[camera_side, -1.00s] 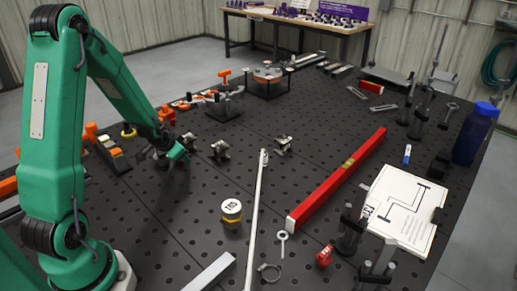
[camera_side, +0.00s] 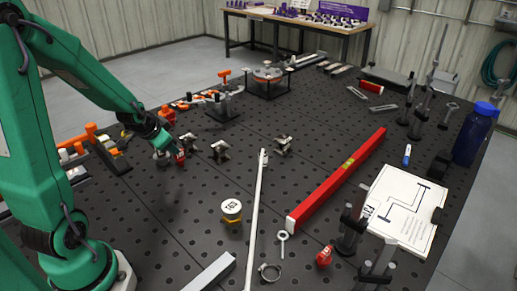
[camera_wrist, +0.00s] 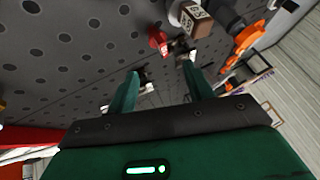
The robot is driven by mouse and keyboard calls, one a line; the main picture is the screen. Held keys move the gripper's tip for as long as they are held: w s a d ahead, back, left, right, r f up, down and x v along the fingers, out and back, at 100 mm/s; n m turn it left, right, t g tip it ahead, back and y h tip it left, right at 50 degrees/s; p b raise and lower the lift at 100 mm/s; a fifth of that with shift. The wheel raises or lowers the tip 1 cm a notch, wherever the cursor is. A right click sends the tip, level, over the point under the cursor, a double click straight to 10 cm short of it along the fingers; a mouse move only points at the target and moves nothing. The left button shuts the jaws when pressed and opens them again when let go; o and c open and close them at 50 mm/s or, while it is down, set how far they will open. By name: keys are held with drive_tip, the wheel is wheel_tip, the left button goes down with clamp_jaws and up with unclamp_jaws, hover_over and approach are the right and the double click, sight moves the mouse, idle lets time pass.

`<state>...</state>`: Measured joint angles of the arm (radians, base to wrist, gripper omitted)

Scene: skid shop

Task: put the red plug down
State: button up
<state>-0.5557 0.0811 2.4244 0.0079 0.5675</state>
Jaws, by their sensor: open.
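The red plug (camera_side: 180,158) is a small red piece at the left of the black table, near several small metal blocks. It also shows in the wrist view (camera_wrist: 157,41), beyond my fingertips. I cannot tell whether it sits on the table surface or in a fitting. My gripper (camera_side: 167,145) is just up and left of the plug in the side view. In the wrist view my gripper (camera_wrist: 161,70) has its two green fingers spread, with nothing held between them.
Metal blocks (camera_side: 219,151) stand to the right of the plug. Orange clamps (camera_side: 92,134) lie to its left. A white rod (camera_side: 257,210), a long red level (camera_side: 338,178) and a yellow-and-white hexagonal piece (camera_side: 232,210) lie further right. Another small red piece (camera_side: 323,257) is near the front.

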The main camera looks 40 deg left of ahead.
drive_tip(key=shift+v, duration=0.9)
drive_tip(key=s+d+r+h, duration=0.2)
drive_tip(key=s+d+r, duration=0.3)
drive_tip(key=d, duration=0.5)
drive_tip(key=s+d+r+h, duration=0.1)
drive_tip(key=s+d+r, duration=0.4)
drive_tip(key=d, duration=0.5)
wheel_tip(320, 180, up, 3)
drive_tip(key=shift+s+d+f+g+h, duration=0.15)
drive_tip(key=shift+s+d+g+h, duration=0.15)
drive_tip(key=shift+s+h, duration=0.1)
drive_tip(key=shift+c, duration=1)
drive_tip(key=shift+w+a, duration=0.1)
drive_tip(key=shift+w, duration=0.05)
